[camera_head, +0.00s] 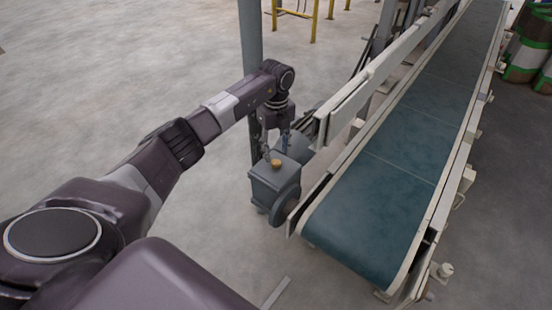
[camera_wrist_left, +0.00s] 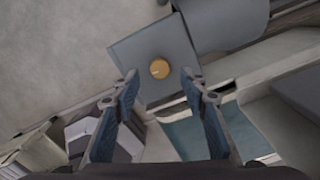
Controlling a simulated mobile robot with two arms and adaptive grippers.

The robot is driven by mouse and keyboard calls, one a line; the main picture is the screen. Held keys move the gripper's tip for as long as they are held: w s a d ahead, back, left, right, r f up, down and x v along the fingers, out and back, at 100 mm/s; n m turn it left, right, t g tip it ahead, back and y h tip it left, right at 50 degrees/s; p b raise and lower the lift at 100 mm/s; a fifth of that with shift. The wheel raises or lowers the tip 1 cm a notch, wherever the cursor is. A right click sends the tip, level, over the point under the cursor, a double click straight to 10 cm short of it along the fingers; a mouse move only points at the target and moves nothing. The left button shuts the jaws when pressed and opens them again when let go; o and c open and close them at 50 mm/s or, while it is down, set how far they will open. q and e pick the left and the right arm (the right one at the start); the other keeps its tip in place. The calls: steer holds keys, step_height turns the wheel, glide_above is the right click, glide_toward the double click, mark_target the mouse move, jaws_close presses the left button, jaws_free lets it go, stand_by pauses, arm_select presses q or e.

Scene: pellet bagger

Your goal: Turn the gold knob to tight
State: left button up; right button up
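The gold knob (camera_head: 276,162) sits on top of a grey box (camera_head: 262,180) beside the near end of the conveyor. In the left wrist view the knob (camera_wrist_left: 159,69) is round, with a small pale mark on its face, on the flat grey box top (camera_wrist_left: 140,50). My left gripper (camera_head: 276,150) is above the box, pointing down. In the left wrist view its two blue-padded fingers (camera_wrist_left: 160,80) are spread wide and empty, with the knob between and beyond the tips, apart from both. My right gripper is not in view.
The conveyor's teal belt (camera_head: 385,170) runs along the right of the box, with a pale side rail (camera_head: 365,85). A grey post (camera_head: 250,60) stands just behind my left forearm. The floor at left is clear.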

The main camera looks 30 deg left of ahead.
mark_target(276, 162)
arm_select(q)
steer(key=shift+f+b, duration=0.3)
steer(key=shift+f, duration=1.8)
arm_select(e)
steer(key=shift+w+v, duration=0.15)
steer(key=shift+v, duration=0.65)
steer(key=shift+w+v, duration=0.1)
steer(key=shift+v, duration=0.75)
arm_select(q)
steer(key=shift+c, duration=0.4)
jaws_close()
